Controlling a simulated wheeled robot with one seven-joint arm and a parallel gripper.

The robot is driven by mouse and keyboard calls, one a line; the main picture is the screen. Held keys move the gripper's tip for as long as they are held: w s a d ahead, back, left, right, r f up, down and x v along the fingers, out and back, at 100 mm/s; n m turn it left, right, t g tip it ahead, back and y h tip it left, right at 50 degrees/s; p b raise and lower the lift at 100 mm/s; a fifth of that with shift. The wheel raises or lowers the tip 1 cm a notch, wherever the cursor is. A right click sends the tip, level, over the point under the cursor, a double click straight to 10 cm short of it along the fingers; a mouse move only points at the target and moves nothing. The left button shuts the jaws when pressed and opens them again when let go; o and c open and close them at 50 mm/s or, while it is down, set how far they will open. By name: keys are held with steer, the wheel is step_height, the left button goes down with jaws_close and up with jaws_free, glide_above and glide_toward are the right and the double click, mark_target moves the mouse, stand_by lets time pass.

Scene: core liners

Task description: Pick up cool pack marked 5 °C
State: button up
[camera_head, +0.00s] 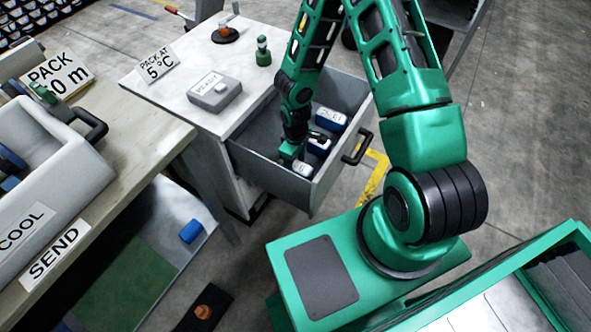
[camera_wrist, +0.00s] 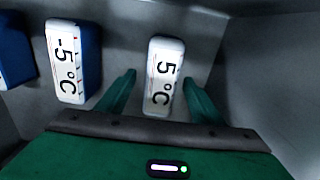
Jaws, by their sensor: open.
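My gripper (camera_wrist: 159,78) is open, with one green finger on each side of this pack. A gap shows between each finger and the pack; I cannot tell how deep the fingertips reach. In the head view my gripper (camera_head: 291,152) reaches down inside the drawer.
A blue-and-white pack marked -5 °C (camera_wrist: 67,62) lies left of the left finger, with another blue pack (camera_wrist: 14,50) beyond it. The drawer (camera_head: 268,180) has walls close around. A grey box (camera_head: 214,91) and a "PACK AT 5 °C" sign (camera_head: 157,63) stand on the cabinet top.

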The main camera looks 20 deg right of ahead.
steer(key=shift+f, duration=0.5)
steer(key=c, duration=1.5)
steer(key=shift+o, duration=0.2)
steer(key=shift+r, duration=0.15)
